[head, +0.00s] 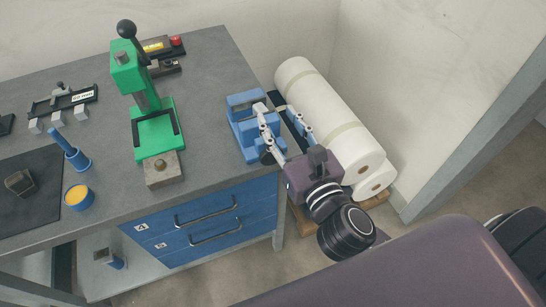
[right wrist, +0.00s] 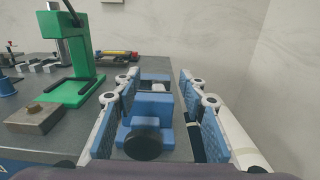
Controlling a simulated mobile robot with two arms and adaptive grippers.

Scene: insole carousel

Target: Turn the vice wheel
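The blue vice (head: 240,101) sits at the right end of the grey workbench. In the right wrist view, the blue vice (right wrist: 152,108) shows between the two fingers, with its round black wheel (right wrist: 144,145) facing the camera. My right gripper (head: 271,104) is open, reaching in from the lower right. Its blue-padded fingers stand on either side of the vice in the right wrist view (right wrist: 158,80). I cannot tell whether either finger touches the wheel. In the head view the wheel is mostly hidden by the near finger. My left gripper is not in view.
A green press (head: 155,128) stands left of the vice, with a metal block (head: 163,170) in front. White rolls (head: 335,125) lie right of the bench, near the wall. Blue drawers (head: 205,225) are below. A blue handled tool (head: 75,155) and yellow-topped pot (head: 78,196) stand left.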

